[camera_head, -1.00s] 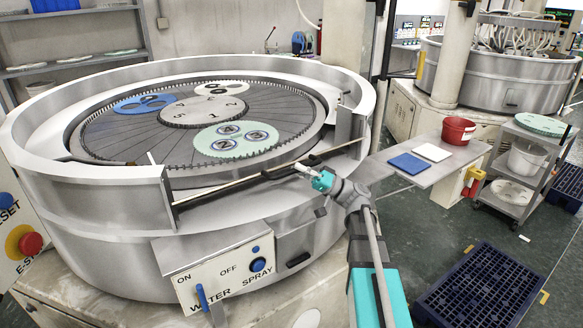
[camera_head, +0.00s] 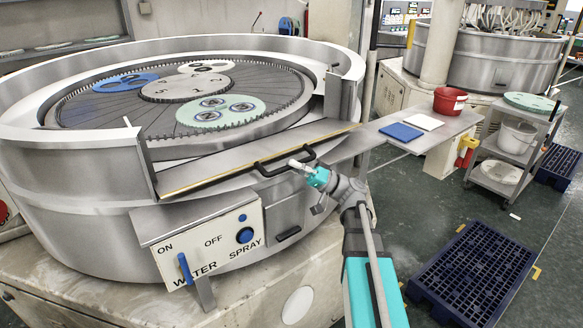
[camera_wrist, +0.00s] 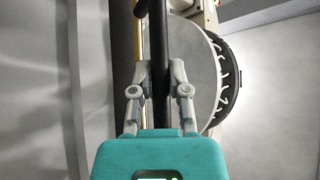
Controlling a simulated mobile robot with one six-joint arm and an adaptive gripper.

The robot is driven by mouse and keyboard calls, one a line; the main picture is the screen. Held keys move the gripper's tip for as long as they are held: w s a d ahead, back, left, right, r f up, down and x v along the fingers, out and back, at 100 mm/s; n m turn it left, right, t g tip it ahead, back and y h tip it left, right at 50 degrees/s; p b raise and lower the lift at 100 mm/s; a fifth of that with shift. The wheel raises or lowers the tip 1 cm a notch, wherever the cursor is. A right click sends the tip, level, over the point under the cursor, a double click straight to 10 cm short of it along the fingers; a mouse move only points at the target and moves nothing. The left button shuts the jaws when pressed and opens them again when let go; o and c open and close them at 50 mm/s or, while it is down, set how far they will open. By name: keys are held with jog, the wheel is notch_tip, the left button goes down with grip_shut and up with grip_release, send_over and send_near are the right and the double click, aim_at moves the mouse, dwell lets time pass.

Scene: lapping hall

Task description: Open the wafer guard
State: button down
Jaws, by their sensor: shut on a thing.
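The wafer guard (camera_head: 225,162) is a long grey metal panel with a yellowish strip along its outer edge. It spans the gap in the front wall of the round machine and lies folded outward, close to flat. Its black bar handle (camera_head: 268,170) sits on the outer edge, right of the middle. My gripper (camera_head: 303,167) is at the right part of this handle. In the wrist view the black handle bar (camera_wrist: 158,45) runs between both fingers of my gripper (camera_wrist: 157,78), which are shut on it. The guard's hinge is not clear to see.
A control box (camera_head: 200,240) with a blue lever and blue knob sits below the guard. A side table (camera_head: 425,140) holds blue and white pads and a red bucket (camera_head: 449,100).

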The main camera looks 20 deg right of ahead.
jog(key=shift+w, duration=0.1)
jog(key=c, duration=0.6)
grip_release()
jog(key=shift+f, duration=0.15)
jog(key=w+d+f+b, duration=0.4)
jog(key=d+f+b, duration=0.6)
jog(key=f+b, duration=0.1)
jog(key=shift+w+d, duration=0.15)
jog(key=shift+w, duration=0.15)
dwell(1.7)
jog(key=shift+s+r, duration=0.15)
dwell(0.7)
